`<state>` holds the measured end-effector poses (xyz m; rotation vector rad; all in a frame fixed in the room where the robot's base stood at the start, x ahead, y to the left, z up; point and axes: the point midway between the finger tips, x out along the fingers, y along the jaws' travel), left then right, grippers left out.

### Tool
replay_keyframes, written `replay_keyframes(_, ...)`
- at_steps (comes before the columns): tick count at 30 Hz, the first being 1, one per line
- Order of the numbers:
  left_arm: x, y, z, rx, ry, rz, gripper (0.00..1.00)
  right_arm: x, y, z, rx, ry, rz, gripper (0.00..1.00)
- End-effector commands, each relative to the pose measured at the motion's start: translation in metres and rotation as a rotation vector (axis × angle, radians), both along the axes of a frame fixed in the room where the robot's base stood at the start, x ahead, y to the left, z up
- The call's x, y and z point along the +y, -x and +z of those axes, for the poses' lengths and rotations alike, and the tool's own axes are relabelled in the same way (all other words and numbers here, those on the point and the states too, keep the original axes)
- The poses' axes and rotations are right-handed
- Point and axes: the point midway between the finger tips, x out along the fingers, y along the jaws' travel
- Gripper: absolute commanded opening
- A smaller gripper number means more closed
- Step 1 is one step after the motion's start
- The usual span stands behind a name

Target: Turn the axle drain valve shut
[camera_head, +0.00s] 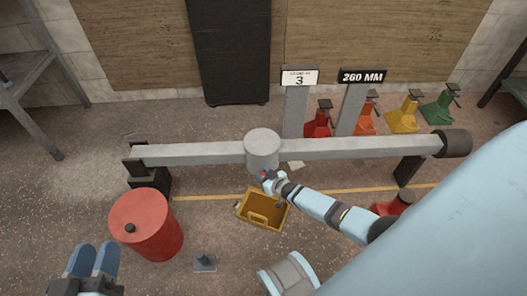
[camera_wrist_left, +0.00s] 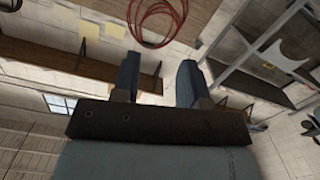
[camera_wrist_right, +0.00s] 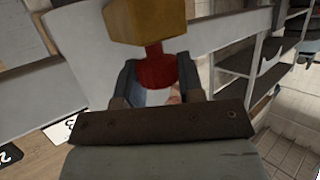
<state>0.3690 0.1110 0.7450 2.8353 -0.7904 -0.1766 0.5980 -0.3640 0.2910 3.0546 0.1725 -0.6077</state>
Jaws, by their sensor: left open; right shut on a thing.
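The grey axle (camera_head: 345,149) runs across the head view, with a round central housing (camera_head: 262,148). My right gripper (camera_head: 266,178) is at the lower front of this housing. In the right wrist view its fingers (camera_wrist_right: 158,82) are shut on the red handle of the drain valve (camera_wrist_right: 154,66), just beside a brass-coloured block (camera_wrist_right: 150,20). The fingers hide part of the handle, and I cannot tell its exact turn. My left gripper (camera_head: 93,260) is open and empty at the lower left, away from the axle; its fingers (camera_wrist_left: 158,80) are apart in its wrist view.
A yellow tray (camera_head: 244,210) stands on the floor below the housing. A red drum (camera_head: 146,228) stands at the left, near my left gripper.

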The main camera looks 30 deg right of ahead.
Motion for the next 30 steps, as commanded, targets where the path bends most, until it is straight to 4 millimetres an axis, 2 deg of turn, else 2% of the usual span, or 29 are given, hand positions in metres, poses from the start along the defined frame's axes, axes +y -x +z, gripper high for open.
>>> replay_keyframes(9, 0.001, -0.001, 0.001, -0.006, -0.007, -0.002, 0.40, 0.000, -0.001, 0.001, -0.002, -0.001, -0.004, 0.12)
replay_keyframes(10, 0.001, -0.001, 0.001, -0.006, -0.008, -0.003, 0.40, 0.000, -0.001, 0.001, -0.002, -0.001, -0.004, 0.40)
replay_keyframes(11, 0.001, -0.001, 0.001, -0.006, -0.009, -0.004, 0.40, 0.000, -0.001, 0.001, -0.002, -0.001, -0.004, 0.46)
replay_keyframes(19, 0.002, 0.000, 0.001, -0.006, -0.014, -0.006, 0.40, 0.000, 0.000, 0.001, 0.000, 0.000, -0.004, 0.46)
replay_keyframes(23, 0.002, -0.001, 0.010, -0.017, -0.009, -0.002, 0.40, -0.001, 0.009, 0.005, 0.001, 0.000, -0.004, 0.46)
replay_keyframes(26, 0.002, -0.002, 0.028, -0.062, 0.027, 0.019, 0.40, -0.003, 0.024, 0.013, 0.002, -0.001, -0.005, 0.46)
replay_keyframes(30, 0.004, -0.001, 0.052, -0.125, 0.061, 0.041, 0.40, -0.006, 0.053, 0.027, 0.002, -0.002, -0.004, 0.46)
